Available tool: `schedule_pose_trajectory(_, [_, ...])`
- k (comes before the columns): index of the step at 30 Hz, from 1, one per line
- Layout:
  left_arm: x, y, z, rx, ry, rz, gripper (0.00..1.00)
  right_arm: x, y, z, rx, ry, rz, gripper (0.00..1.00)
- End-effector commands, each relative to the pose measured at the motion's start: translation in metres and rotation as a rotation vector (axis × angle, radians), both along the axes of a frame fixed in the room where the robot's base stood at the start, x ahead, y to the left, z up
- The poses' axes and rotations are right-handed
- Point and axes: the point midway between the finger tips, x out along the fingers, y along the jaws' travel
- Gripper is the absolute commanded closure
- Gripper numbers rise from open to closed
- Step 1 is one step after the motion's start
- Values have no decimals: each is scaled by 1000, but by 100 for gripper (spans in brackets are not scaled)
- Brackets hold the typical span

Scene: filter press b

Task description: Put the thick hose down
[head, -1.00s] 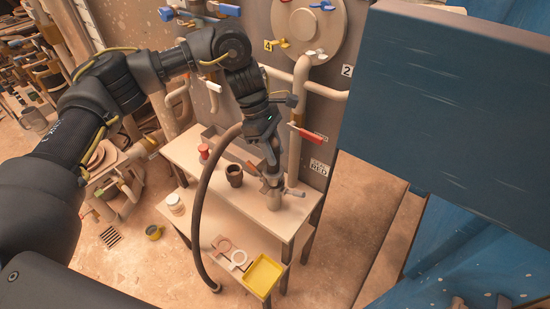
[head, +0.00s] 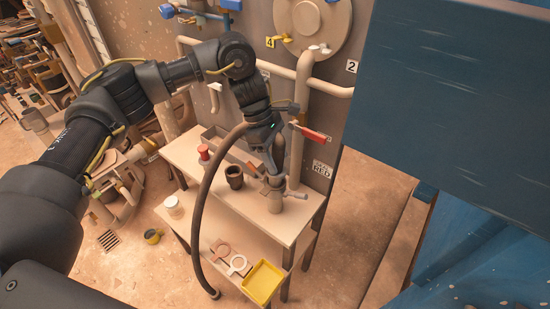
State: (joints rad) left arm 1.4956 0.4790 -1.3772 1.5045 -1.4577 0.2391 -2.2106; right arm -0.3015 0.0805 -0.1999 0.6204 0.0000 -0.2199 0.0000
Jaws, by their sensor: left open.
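The thick hose (head: 197,215) is a long dark hose. My left gripper (head: 271,168) is open and points down just above a metal valve fitting (head: 274,203) on the tabletop. The hose's upper end is hidden by my wrist and gripper, so I cannot tell whether it touches the fitting or the fingers. My right gripper is not in view.
The table (head: 245,215) holds a dark brown cup (head: 234,177) and a red item (head: 204,154). A yellow tray (head: 262,282) and rings lie on the lower shelf. A red-handled valve (head: 312,133) is close to my wrist. A large blue panel (head: 460,100) fills the right.

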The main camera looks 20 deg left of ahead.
Motion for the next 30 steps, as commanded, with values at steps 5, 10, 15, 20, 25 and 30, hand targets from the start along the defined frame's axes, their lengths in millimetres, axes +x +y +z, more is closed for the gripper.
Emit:
schedule_pose_trajectory(5, [-5, 4, -11, 20, 21, -4, 46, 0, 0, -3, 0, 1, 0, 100])
schedule_pose_trajectory(10, [-1, 12, 8, 18, 16, -2, 46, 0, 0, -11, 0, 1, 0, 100])
schedule_pose_trajectory(15, [5, 25, 44, 15, 11, 1, 46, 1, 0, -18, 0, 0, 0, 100])
schedule_pose_trajectory(20, [10, 36, 75, 13, 10, 1, 46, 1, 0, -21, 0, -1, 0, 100])
schedule_pose_trajectory(25, [13, 43, 96, 11, 12, 0, 46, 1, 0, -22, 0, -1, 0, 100])
schedule_pose_trajectory(30, [14, 46, 103, 9, 13, -1, 46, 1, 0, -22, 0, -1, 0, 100])
